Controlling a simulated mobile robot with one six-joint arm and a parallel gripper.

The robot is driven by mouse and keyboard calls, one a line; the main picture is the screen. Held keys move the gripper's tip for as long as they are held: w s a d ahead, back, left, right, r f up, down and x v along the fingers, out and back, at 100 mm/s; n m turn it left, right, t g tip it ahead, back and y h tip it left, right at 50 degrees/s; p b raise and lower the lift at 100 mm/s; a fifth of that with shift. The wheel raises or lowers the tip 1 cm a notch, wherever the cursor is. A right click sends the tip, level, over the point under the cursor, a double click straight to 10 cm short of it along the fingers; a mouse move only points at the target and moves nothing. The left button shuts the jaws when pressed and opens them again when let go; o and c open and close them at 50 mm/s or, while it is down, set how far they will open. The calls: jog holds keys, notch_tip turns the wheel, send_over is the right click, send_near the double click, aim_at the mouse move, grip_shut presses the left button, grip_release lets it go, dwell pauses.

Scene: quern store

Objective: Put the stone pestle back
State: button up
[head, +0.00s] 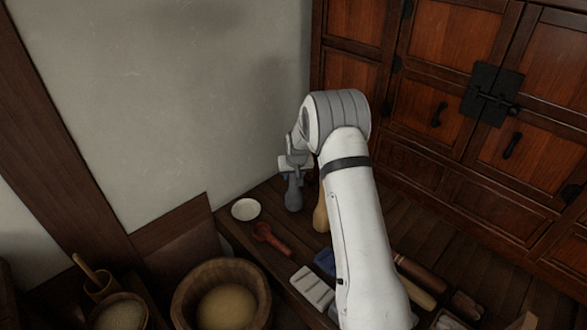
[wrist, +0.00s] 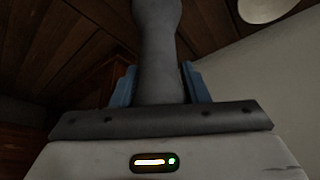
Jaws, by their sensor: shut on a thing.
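The stone pestle (head: 293,196) is grey with a rounded, thicker lower end. It hangs upright below my gripper (head: 293,170), over the far end of the dark wooden bench (head: 283,215). I cannot tell whether its lower end touches the bench. In the wrist view the pestle (wrist: 158,45) stands between the two blue fingers of my gripper (wrist: 160,85), which are shut on its shaft. The pestle's far end is cut off by the top of that view.
A white dish (head: 245,209) and a red ladle (head: 268,236) lie left of the pestle. A tan wooden tool (head: 321,217) stands close to its right, partly behind my arm. A white slotted block (head: 312,288) and a wooden bowl (head: 190,308) are nearer. A cabinet (head: 440,120) stands behind.

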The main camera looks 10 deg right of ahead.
jog(key=shift+w+f, duration=0.1)
jog(key=shift+f, duration=0.1)
jog(key=shift+f, duration=0.15)
jog(key=o, duration=1.2)
jog(key=shift+f, duration=0.1)
